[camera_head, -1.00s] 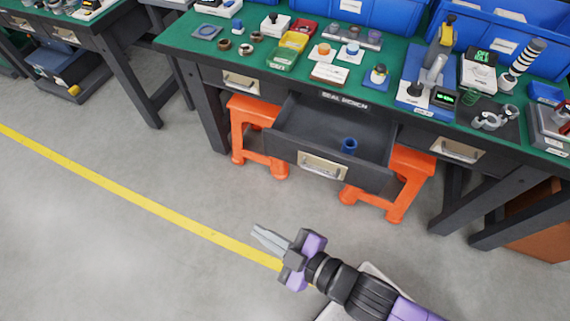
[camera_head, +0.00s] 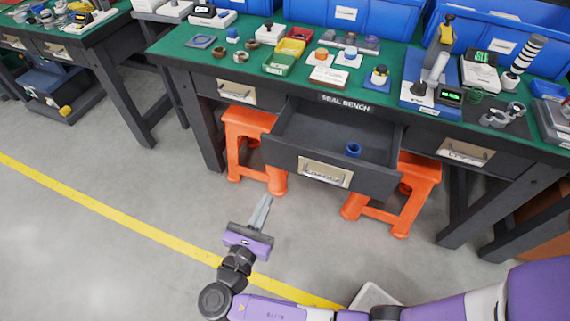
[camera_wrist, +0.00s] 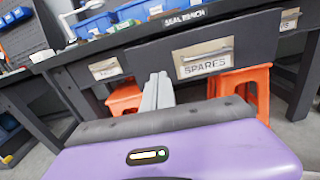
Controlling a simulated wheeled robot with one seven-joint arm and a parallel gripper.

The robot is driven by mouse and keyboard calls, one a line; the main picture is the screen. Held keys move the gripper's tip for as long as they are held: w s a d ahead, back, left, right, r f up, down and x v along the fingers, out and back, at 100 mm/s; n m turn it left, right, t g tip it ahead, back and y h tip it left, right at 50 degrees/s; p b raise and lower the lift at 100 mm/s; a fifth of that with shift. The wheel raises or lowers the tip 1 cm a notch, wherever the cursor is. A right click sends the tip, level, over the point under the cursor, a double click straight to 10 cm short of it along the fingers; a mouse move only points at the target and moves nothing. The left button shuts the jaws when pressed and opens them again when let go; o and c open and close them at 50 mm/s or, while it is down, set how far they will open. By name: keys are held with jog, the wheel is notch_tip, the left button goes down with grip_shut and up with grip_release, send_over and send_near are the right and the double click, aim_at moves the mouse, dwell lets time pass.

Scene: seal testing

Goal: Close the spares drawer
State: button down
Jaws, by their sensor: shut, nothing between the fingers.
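The spares drawer (camera_head: 375,177) stands pulled out from the middle of the seal bench, with a blue ring-shaped part (camera_head: 353,149) inside it. Its front carries a pale label plate with a handle (camera_head: 325,172); in the wrist view the plate (camera_wrist: 203,57) reads "SPARES". My gripper (camera_head: 266,200) is shut and empty, in front of the bench and to the lower left of the drawer front in the head view. In the wrist view its fingertips (camera_wrist: 158,78) show just left of the spares plate, apart from it as far as I can tell.
Orange stools (camera_head: 246,150) (camera_head: 395,200) stand under the bench on both sides of the drawer. The green bench top (camera_head: 215,66) holds trays, parts and instruments. Other drawers, left (camera_head: 236,92) and right (camera_head: 465,152), look shut. The floor in front is clear, with a yellow line (camera_head: 110,212).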

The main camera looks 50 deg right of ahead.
send_near(291, 154)
jog(key=x, duration=0.7)
jog(key=shift+f+b, duration=0.1)
jog(key=shift+b, duration=0.3)
jog(key=shift+w+d, duration=0.15)
jog(key=shift+d, duration=0.3)
jog(key=b+x, duration=0.4)
jog(key=x, duration=1.9)
jog(key=shift+f+b, duration=0.1)
jog(key=shift+b, duration=0.25)
jog(key=shift+d+r, duration=0.2)
jog(key=shift+d, duration=0.05)
jog(key=shift+d+r, duration=0.1)
jog(key=shift+s, duration=0.2)
